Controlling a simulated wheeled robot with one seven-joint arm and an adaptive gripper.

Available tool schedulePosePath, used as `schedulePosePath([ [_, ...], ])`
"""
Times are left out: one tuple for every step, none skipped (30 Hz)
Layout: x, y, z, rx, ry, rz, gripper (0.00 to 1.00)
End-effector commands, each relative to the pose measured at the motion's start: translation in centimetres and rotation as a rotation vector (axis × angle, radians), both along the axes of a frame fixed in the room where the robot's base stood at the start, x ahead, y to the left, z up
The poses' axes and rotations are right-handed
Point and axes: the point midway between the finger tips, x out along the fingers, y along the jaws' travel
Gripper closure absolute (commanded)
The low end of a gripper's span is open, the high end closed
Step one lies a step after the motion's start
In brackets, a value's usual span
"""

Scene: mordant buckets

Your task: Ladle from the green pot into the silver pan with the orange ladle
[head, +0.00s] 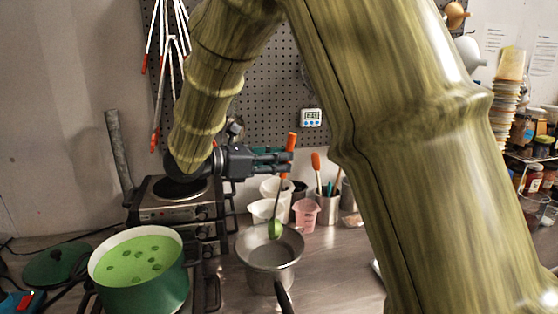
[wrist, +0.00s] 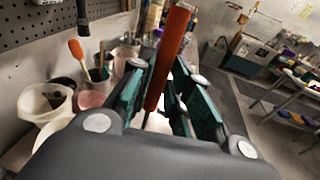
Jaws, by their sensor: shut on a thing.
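The green pot (head: 150,292) stands at the lower left in the head view, filled with light green liquid with darker round bits. The silver pan (head: 271,250) stands to its right, its dark handle pointing toward the front. My gripper (head: 288,162) is shut on the orange handle of the ladle (head: 291,142). In the wrist view the orange handle (wrist: 168,58) runs up between the green-padded fingers. The ladle hangs upright, and its bowl (head: 275,229), coated green, is over the silver pan. The pan's contents are not clear.
A hot plate (head: 178,190) stands behind the pot, and a green lid (head: 57,265) lies to its left. White tubs (head: 267,210), a pink measuring cup (head: 306,214) and a utensil cup (head: 328,208) stand behind the pan. Stacked cups (head: 507,95) are at right.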

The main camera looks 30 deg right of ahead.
Motion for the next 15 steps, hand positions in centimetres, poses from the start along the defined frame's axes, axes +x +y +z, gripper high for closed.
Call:
schedulePosePath([
  [0.0, 0.0, 0.0, 0.0, 0.0, 0.0, 1.0],
  [0.0, 0.0, 0.1, 0.0, -0.001, 0.0, 1.0],
  [0.0, 0.0, 0.2, 0.0, -0.001, 0.0, 1.0],
  [0.0, 0.0, 0.4, 0.0, -0.002, 0.0, 1.0],
  [0.0, 0.0, 0.6, 0.0, -0.002, 0.0, 1.0],
  [0.0, 0.0, 0.9, 0.0, -0.002, 0.0, 1.0],
  [0.0, 0.0, 1.1, 0.0, -0.002, 0.0, 1.0],
  [0.0, 0.0, 1.4, 0.0, -0.002, 0.0, 1.0],
  [0.0, 0.0, 1.7, 0.0, -0.003, 0.0, 1.0],
  [0.0, 0.0, 1.9, 0.0, -0.003, 0.0, 1.0],
  [0.0, 0.0, 2.1, 0.0, -0.003, 0.0, 1.0],
  [0.0, 0.0, 2.4, 0.0, -0.002, 0.0, 1.0],
  [0.0, 0.0, 2.6, 0.0, -0.002, 0.0, 1.0],
  [0.0, 0.0, 2.9, 0.0, -0.002, 0.0, 1.0],
  [0.0, 0.0, 3.2, 0.0, -0.003, 0.0, 1.0],
])
